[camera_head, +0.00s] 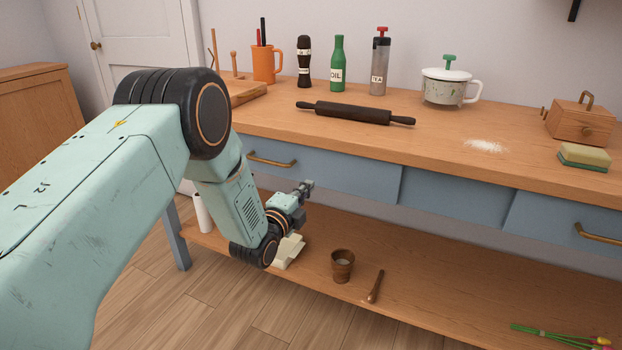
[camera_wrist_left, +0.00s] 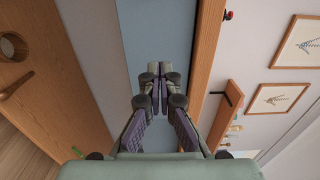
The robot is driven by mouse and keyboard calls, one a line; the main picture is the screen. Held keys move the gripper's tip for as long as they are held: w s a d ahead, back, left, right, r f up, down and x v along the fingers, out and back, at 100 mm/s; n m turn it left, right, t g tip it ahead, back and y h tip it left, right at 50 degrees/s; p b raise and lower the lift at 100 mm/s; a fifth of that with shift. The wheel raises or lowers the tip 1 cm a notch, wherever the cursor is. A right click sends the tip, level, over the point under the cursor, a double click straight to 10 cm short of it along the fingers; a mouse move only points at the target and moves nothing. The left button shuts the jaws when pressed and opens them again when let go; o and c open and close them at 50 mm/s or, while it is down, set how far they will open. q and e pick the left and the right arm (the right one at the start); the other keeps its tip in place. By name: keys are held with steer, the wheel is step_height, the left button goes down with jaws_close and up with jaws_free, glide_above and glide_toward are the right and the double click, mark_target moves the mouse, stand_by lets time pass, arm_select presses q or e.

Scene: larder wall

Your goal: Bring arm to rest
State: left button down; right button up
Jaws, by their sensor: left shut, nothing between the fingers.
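My left arm comes in from the left in the head view and bends down in front of the wooden worktop. My left gripper (camera_head: 305,187) is at the front of the blue drawers, below the worktop edge and above the lower shelf. It also shows in the wrist view (camera_wrist_left: 160,72), where its fingers are together with nothing between them. The blue drawer front (camera_wrist_left: 155,35) lies beyond the fingertips there. My right gripper is in neither view.
The lower shelf (camera_head: 440,295) holds a mortar (camera_head: 342,266), a pestle (camera_head: 375,287), a pale block (camera_head: 289,250) and flowers. On the worktop (camera_head: 250,117) are a rolling pin (camera_head: 355,113), bottles, a pot (camera_head: 446,87), a wooden box (camera_head: 580,121) and a sponge (camera_head: 584,157).

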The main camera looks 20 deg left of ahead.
arm_select(q)
steer(key=s+f+n+g+y+p, duration=0.1)
steer(key=s+f+n+g, duration=0.7)
steer(key=s+f+n, duration=0.75)
steer(key=s+d+f+n+g, duration=0.1)
steer(key=s+f+g, duration=0.1)
steer(key=s, duration=0.9)
steer(key=s+d+f+n+g, duration=0.1)
steer(key=s+g, duration=0.3)
steer(key=s, duration=0.8)
steer(key=s+d+f+n+g, duration=0.1)
steer(key=s+g, duration=0.3)
steer(key=s, duration=0.7)
steer(key=shift+s+f+n+y+p, duration=0.15)
steer(key=shift+f+n+y+p, duration=0.25)
steer(key=shift+f, duration=0.5)
